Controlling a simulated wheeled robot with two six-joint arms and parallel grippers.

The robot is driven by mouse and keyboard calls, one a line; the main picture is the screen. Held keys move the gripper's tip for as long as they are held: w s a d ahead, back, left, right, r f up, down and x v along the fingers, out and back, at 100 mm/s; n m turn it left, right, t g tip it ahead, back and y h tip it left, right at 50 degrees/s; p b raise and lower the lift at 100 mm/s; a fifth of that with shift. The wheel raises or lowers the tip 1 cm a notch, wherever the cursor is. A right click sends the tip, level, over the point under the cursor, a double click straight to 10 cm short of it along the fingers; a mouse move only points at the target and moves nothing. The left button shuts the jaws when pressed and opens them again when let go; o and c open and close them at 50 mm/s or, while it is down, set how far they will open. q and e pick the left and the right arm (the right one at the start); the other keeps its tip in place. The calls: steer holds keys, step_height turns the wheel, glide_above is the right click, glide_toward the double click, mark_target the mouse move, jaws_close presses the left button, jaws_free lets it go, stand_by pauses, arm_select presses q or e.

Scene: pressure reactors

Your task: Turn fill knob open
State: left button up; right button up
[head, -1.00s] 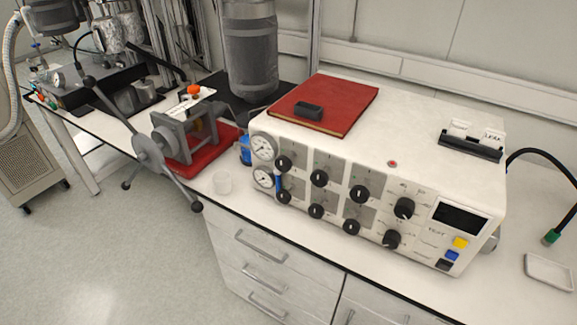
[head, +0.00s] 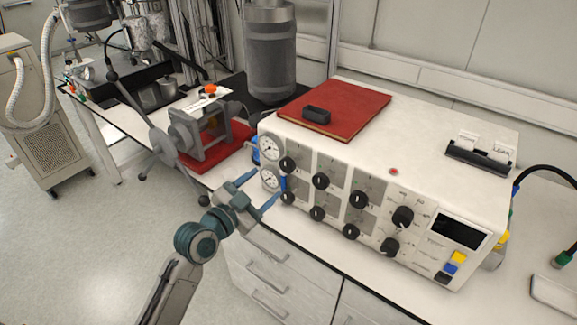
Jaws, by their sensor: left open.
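A white control box (head: 425,150) stands on the bench with several black knobs on its front panel. The upper row includes a knob at the left (head: 287,164), and the lower row has one below it (head: 287,198). The labels are too small to read, so I cannot tell which is the fill knob. Two round gauges (head: 269,148) sit at the panel's left edge. My left gripper (head: 257,188) is open in front of the panel's lower left corner, its fingers pointing toward the lower gauge and lower left knob. No contact is clear. My right gripper is not in view.
A red book (head: 355,108) with a small black object (head: 316,115) lies on the box. A grey press with a long-spoked handle (head: 163,143) stands on a red tray (head: 226,158) to the left. Drawers (head: 268,272) are below the bench edge.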

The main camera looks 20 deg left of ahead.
mark_target(285, 167)
arm_select(q)
steer(key=p+x, duration=0.2)
steer(key=x, duration=0.7)
steer(key=shift+p, duration=0.35)
steer(key=shift+w+d+f, duration=0.1)
steer(key=shift+w, duration=0.35)
steer(key=c, duration=1)
steer(key=shift+o, duration=0.2)
